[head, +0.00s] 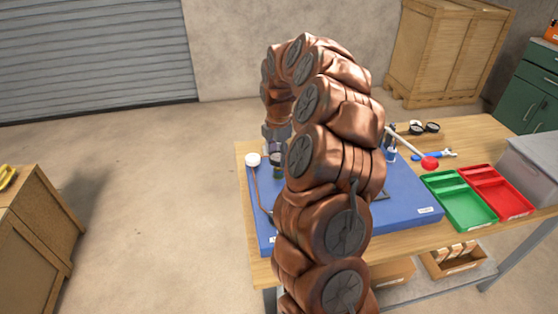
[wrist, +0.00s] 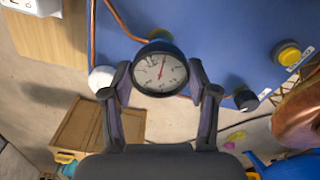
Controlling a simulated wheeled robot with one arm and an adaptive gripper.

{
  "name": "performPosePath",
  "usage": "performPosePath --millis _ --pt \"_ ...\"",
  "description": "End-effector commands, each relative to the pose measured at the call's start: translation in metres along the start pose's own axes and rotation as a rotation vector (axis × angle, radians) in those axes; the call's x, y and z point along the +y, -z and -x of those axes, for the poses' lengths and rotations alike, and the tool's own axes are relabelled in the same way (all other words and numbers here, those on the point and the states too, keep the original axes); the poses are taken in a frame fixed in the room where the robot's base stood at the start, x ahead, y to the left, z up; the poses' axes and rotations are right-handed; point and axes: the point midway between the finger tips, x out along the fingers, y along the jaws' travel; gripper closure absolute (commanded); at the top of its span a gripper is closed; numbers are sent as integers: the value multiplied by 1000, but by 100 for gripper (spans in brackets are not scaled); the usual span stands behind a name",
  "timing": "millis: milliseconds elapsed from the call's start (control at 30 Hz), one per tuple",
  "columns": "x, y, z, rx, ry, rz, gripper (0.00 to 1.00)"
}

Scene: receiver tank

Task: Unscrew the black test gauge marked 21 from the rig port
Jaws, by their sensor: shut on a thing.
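The black test gauge (wrist: 160,73) has a round white dial with a red needle and shows in the wrist view between my fingers. I cannot read a number 21 on it. My gripper (wrist: 163,88) is shut on the gauge, one finger on each side of its case. The gauge sits over the blue rig base (wrist: 220,30); the port under it is hidden, so I cannot tell how it is seated. In the head view my gripper (head: 276,143) is at the left part of the blue base, mostly hidden behind my copper-coloured arm.
A white round piece (head: 253,159) with a copper pipe stands at the rig's left edge. A yellow-topped knob (wrist: 288,54) and a black knob (wrist: 245,98) are near the gauge. Green (head: 457,212) and red (head: 502,196) trays lie right of the rig, with a grey box (head: 530,160) beyond.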

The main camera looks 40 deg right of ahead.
Motion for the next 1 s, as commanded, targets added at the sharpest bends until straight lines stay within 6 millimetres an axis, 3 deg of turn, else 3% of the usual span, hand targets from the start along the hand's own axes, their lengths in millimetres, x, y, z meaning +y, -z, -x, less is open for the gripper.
performPosePath --millis 767,1000 --pt "0 0 22 0 -1 -8 100" --pt "0 0 41 0 1 -7 100"
